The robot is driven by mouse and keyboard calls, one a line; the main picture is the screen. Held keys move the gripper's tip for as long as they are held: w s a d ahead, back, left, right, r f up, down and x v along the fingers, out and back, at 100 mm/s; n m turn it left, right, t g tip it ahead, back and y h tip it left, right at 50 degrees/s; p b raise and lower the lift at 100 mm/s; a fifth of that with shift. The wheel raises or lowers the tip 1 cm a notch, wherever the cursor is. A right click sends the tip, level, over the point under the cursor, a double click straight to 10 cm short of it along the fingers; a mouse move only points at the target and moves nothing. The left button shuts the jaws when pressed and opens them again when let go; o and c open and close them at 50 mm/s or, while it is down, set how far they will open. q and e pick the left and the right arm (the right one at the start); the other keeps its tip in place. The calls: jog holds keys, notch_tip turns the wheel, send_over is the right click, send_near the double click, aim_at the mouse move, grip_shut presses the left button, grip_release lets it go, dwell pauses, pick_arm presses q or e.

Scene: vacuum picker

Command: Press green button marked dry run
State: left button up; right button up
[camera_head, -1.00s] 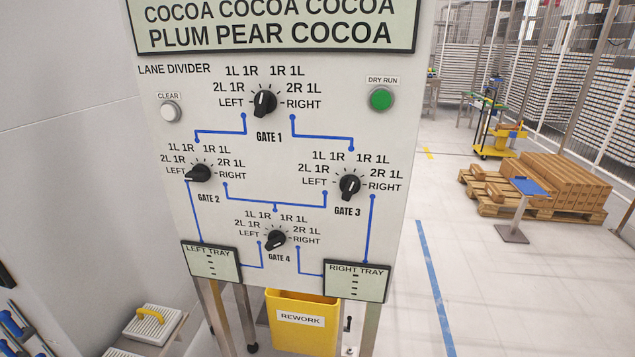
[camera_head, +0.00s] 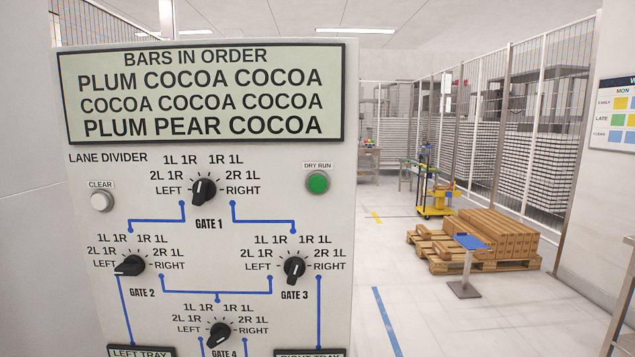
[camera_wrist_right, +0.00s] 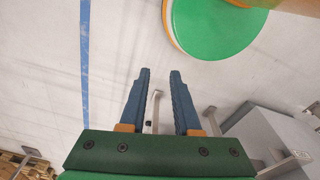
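The green button (camera_head: 318,182) sits on the upper right of the white panel (camera_head: 215,215), under a small label reading DRY RUN (camera_head: 318,166). No gripper touches it in the head view, and neither gripper shows there. In the right wrist view my right gripper (camera_wrist_right: 159,75) has its two blue fingers apart with nothing between them. The floor and a thin grey bar show beyond the fingers. The panel's buttons are not seen in the wrist view. My left gripper is in neither view.
A white CLEAR button (camera_head: 102,201) and dark knobs for gate 1 (camera_head: 203,191), gate 2 (camera_head: 130,265), gate 3 (camera_head: 294,269) and gate 4 (camera_head: 219,334) share the panel. A display (camera_head: 205,95) tops it. A pallet of boxes (camera_head: 478,240) stands right, beyond open floor.

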grip_shut()
dwell(1.4)
